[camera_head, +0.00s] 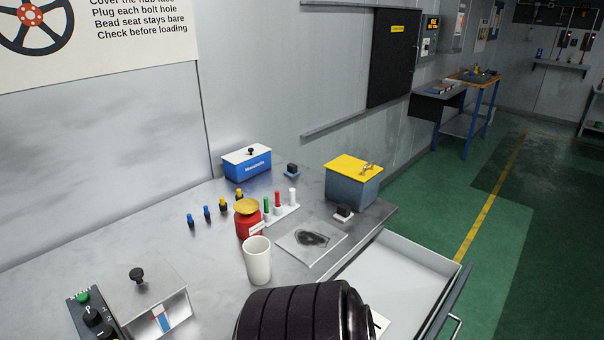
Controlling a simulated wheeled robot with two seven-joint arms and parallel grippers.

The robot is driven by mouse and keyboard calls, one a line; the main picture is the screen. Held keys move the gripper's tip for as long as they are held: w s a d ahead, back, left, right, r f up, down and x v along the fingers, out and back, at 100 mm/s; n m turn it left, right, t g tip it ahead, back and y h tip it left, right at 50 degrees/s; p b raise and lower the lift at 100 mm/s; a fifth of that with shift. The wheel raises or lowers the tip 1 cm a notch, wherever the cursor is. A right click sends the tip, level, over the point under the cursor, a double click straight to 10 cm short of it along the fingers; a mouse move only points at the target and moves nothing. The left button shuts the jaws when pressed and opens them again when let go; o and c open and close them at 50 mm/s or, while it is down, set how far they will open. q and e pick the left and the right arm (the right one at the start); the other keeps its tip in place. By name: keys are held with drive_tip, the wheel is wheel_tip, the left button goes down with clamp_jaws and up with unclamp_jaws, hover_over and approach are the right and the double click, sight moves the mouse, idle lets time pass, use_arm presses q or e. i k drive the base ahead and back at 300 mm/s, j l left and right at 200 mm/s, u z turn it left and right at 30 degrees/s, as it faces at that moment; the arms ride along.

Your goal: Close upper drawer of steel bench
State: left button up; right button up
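The steel bench (135,245) runs along the wall from the left to the middle. Its drawer (398,262) stands open at the bench's right end, pulled out toward the lower right. The drawer has a pale inside, a dark front panel and a metal handle (456,326) at the lower right edge of the picture. Inside, a white paper or card shows in part at the near end. The drawer's near part is hidden behind a dark ribbed cylinder at the bottom middle. No lower drawer shows. Neither of my grippers is in view.
On the bench stand a white cup (257,261), a red pot with a yellow lid (248,220), a blue box (247,165), a yellow-lidded box (353,182), a steel box (147,298) and several small pegs. Green floor (500,270) is clear right of the drawer.

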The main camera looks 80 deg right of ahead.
sight(406, 282)
drive_tip(key=k+z, duration=0.1)
drive_tip(key=z, duration=3.6)
drive_tip(key=k+l+u, duration=0.1)
drive_tip(key=l, duration=0.3)
